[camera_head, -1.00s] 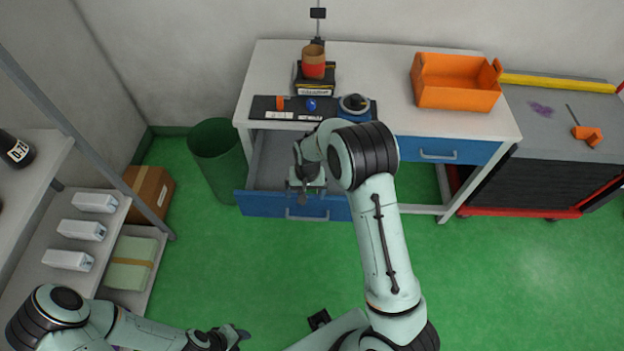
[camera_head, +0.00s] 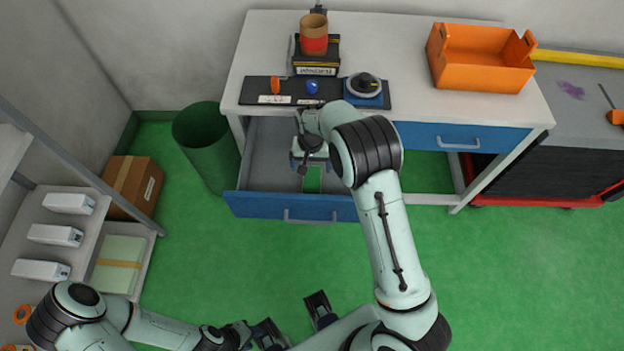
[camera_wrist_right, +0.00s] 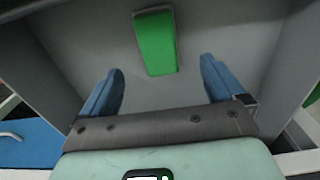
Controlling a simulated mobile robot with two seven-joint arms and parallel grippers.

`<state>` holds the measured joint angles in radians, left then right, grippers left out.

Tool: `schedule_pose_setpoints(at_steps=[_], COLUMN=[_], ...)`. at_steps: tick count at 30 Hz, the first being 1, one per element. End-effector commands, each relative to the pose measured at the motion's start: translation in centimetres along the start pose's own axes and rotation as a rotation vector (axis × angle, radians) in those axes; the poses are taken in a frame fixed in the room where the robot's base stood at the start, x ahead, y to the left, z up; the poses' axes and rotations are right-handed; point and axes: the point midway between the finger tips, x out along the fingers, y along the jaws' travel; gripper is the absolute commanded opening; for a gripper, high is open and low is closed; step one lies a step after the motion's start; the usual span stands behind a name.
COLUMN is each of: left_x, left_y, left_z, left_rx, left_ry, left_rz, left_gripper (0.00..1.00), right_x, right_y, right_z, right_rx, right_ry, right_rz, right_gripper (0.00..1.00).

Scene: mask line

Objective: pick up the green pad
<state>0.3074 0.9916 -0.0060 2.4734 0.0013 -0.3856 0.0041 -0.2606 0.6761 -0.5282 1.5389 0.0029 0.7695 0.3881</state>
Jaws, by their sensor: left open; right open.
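The green pad (camera_wrist_right: 156,42) lies on the grey floor of the open drawer, in the upper middle of the right wrist view. In the head view a small part of it (camera_head: 312,182) shows just below my right gripper (camera_head: 311,163), which hides the rest. In the right wrist view that gripper (camera_wrist_right: 162,82) is open and empty, its two blue fingers spread, with the pad beyond and between them, apart from both. My left gripper (camera_head: 293,320) is open and empty over the green floor, low in the head view.
The blue-fronted drawer (camera_head: 270,205) is pulled out of the white desk (camera_head: 400,40); its walls surround my right gripper. A green bin (camera_head: 205,145) stands left of it. An orange crate (camera_head: 480,75) and a black mat (camera_head: 258,88) with items lie on top. Open floor lies in front.

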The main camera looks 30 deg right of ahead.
Motion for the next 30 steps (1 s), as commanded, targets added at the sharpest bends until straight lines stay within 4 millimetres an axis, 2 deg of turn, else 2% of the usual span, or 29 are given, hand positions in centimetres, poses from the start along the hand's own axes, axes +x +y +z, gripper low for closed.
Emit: schedule_pose_setpoints(at_steps=[1, 3, 11, 18, 22, 29, 30], left_x=[0.1, 0.2, 0.3, 0.3, 0.4, 0.4, 0.4], left_y=[-0.1, -0.1, -0.1, -0.1, -0.1, -0.1, -0.1], left_z=[0.0, 0.0, 0.0, 0.0, 0.0, 0.0, 0.0], left_rx=[0.000, 0.000, 0.000, 0.000, 0.000, 0.000, 0.000], left_ry=[0.000, -0.001, -0.001, -0.001, -0.001, -0.001, -0.001], left_rz=[0.000, 0.000, 0.000, 0.000, 0.000, 0.000, 0.000], left_gripper=[0.43, 0.43, 0.43, 0.43, 0.43, 0.43, 0.43], right_x=[1.1, 2.2, 4.2, 7.8, 8.7, 8.8, 8.8], right_y=[0.1, 0.1, 0.1, 0.3, 0.3, 0.2, 0.2], right_z=[0.1, 0.0, 0.1, 0.0, 0.0, 0.0, 0.0], right_rx=[0.001, 0.002, 0.000, 0.000, 0.000, 0.000, 0.000], right_ry=[-0.004, -0.003, -0.002, -0.002, 0.000, 0.000, 0.000], right_rz=[0.003, 0.001, 0.001, 0.001, -0.001, -0.001, -0.001], right_gripper=[0.96, 0.96, 0.96, 0.96, 0.96, 0.96, 0.83])
